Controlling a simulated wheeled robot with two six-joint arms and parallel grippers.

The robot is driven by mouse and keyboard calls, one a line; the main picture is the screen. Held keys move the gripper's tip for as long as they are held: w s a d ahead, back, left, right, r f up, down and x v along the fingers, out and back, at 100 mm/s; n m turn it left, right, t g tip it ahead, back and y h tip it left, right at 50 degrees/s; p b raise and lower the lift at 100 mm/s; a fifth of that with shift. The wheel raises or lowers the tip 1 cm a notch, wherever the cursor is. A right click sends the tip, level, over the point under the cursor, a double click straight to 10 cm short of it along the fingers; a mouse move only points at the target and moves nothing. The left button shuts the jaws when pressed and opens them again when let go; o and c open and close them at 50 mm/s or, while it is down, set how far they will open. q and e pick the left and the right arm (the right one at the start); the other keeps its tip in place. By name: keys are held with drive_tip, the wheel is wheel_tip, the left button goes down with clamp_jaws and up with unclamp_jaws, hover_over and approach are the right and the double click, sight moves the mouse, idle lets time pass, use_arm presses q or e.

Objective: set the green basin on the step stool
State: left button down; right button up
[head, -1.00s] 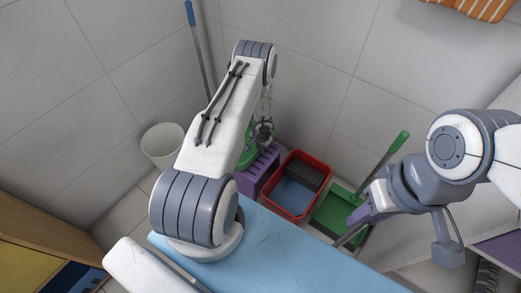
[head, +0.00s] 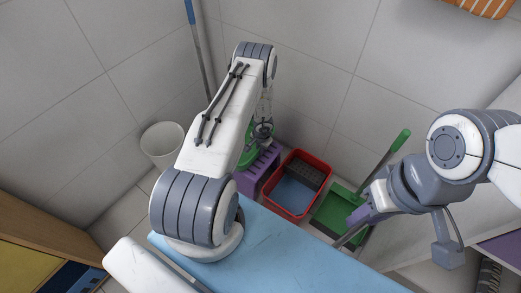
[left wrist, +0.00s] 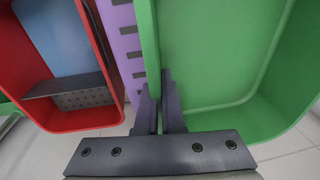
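The green basin (head: 246,158) shows in the head view as a small part behind my left arm, beside the purple step stool (head: 262,166). In the left wrist view the basin (left wrist: 215,60) fills the right side, and the stool (left wrist: 122,40) lies to its left. My left gripper (left wrist: 160,90) has its fingers on either side of the basin's near wall and is shut on it. In the head view this gripper (head: 262,132) is partly hidden by my arm. I cannot tell whether the basin rests on the stool. My right gripper (head: 350,234) is above the floor by the dustpan; its opening is unclear.
A red tub (head: 320,161) with a blue bottom and a dark perforated insert stands right of the stool. A green dustpan (head: 333,212) with a long handle lies further right. A white bin (head: 162,142) stands left. A blue surface (head: 290,250) is in front. Tiled walls close the corner.

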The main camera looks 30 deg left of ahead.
use_arm(q)
drive_tip(key=c, duration=1)
unclamp_jaws()
drive_tip(key=shift+o, duration=0.2)
wheel_tip(320, 180, up, 10)
drive_tip(key=s+d+p, duration=0.1)
drive_tip(key=p, duration=0.3)
drive_tip(key=shift+r+p, duration=0.15)
drive_tip(key=shift+p, duration=0.15)
drive_tip(key=shift+d, duration=0.1)
